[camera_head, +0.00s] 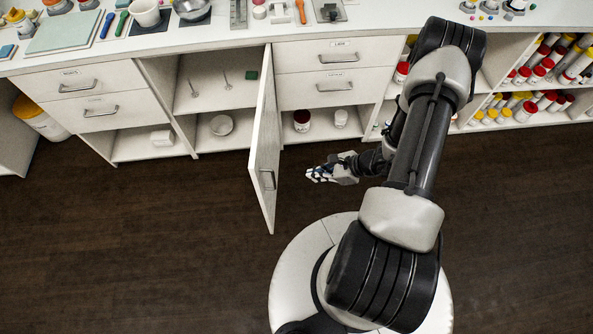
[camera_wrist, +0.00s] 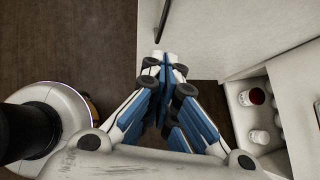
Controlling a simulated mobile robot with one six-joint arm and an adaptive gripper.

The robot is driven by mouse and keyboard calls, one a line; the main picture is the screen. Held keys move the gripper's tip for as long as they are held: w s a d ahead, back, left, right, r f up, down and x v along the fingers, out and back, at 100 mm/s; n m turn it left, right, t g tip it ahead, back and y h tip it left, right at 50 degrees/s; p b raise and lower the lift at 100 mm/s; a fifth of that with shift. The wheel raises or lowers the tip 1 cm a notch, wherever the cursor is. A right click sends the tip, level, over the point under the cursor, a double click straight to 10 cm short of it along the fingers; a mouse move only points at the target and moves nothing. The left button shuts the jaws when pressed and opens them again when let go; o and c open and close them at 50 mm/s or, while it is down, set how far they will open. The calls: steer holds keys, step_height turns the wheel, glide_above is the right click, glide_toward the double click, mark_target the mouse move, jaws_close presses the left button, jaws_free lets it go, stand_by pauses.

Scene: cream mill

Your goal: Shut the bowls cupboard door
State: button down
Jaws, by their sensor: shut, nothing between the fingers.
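The white cupboard door (camera_head: 264,135) stands wide open in the head view, swung out from the counter front. Its handle (camera_head: 267,180) is near its free edge, on the face toward my gripper. The cupboard (camera_head: 210,75) left of it is open, with a pale bowl (camera_head: 221,125) on its lower level. My gripper (camera_head: 312,174) is shut and empty, right of the door, with a small gap showing in the head view. In the wrist view, my gripper (camera_wrist: 168,57) overlaps the pale door panel (camera_wrist: 225,35) close to the dark handle; contact there cannot be told.
Drawers (camera_head: 333,88) stand right of the cupboard, with an open shelf below holding a red-lidded jar (camera_head: 302,121). Drawers (camera_head: 75,85) also stand to the left. The countertop (camera_head: 225,32) holds tools and vessels. The dark floor (camera_head: 130,240) left of the door is clear.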

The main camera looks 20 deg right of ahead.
steer(key=r+b+x, duration=0.1)
steer(key=x, duration=0.5)
steer(key=w+a+r+b+x, duration=0.1)
steer(key=x, duration=0.5)
steer(key=shift+w+a+b, duration=0.15)
steer(key=shift+a+b, duration=0.2)
steer(key=shift+a, duration=0.1)
